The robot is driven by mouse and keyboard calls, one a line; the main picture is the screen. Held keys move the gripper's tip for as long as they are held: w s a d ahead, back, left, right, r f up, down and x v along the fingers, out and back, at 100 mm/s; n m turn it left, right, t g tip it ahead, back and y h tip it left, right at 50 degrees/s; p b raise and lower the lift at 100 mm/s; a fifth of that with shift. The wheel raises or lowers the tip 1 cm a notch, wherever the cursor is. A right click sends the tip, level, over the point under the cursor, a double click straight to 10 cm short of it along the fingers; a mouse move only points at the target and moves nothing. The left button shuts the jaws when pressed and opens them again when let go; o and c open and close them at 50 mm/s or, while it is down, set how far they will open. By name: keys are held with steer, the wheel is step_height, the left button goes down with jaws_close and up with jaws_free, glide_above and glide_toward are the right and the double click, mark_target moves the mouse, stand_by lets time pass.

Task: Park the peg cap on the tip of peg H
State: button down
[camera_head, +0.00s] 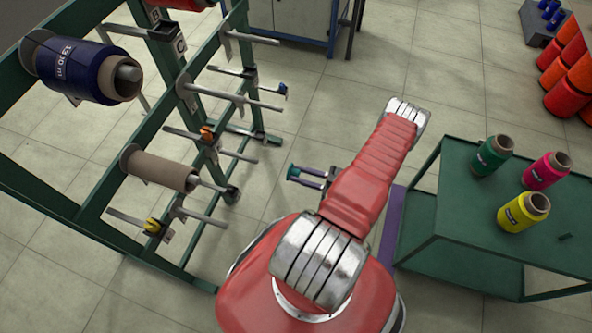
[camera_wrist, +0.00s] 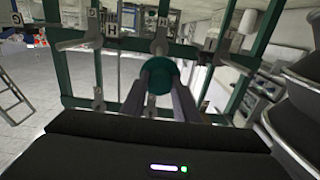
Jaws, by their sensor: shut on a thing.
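My gripper (camera_head: 307,177) is left of my red arm in the head view, in open air to the right of the green peg rack (camera_head: 172,62). Its fingers are shut on a small teal peg cap (camera_head: 292,172). In the wrist view the teal cap (camera_wrist: 160,76) sits between the two fingertips, with the rack behind it. The cap is apart from the pegs in the head view.
A blue bobbin (camera_head: 88,70) and a bare brown core (camera_head: 160,169) sit on rack pegs. A blue cap (camera_head: 282,89) is on one peg tip. Orange (camera_head: 207,132) and yellow (camera_head: 152,226) pieces show on the rack. A green cart (camera_head: 470,220) with bobbins stands right.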

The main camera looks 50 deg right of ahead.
steer(key=shift+w, duration=0.1)
stand_by(0.3)
steer(key=x, duration=0.6)
steer(key=shift+w, duration=0.3)
steer(key=x, duration=0.6)
steer(key=shift+w+a, duration=0.15)
steer(key=shift+w, duration=0.15)
stand_by(3.3)
steer(key=c, duration=1.3)
jaws_free()
steer(key=v, duration=1.3)
steer(key=shift+s, duration=0.4)
